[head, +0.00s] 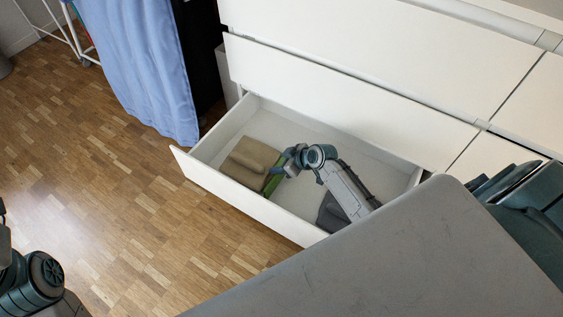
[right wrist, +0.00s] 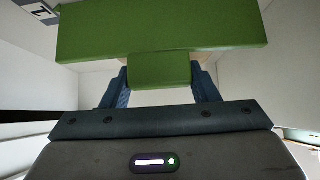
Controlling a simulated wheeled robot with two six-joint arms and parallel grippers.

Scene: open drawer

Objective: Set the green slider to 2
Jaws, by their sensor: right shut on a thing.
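The green slider (head: 272,184) is a flat upright green bar inside the open white drawer (head: 235,177). In the right wrist view the slider (right wrist: 160,32) spans the top, with a small green tab in its middle. My right gripper (head: 279,171) reaches down into the drawer. In the wrist view its blue fingers (right wrist: 159,82) are shut on the slider's tab from both sides. A small plate with a dark mark (right wrist: 38,11) shows at the top left of the wrist view; I cannot read the mark surely. My left gripper is out of view.
The drawer floor right of the slider is mostly bare, with a dark grey thing (head: 330,213) near the front. A blue cloth (head: 145,65) hangs left of the cabinet.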

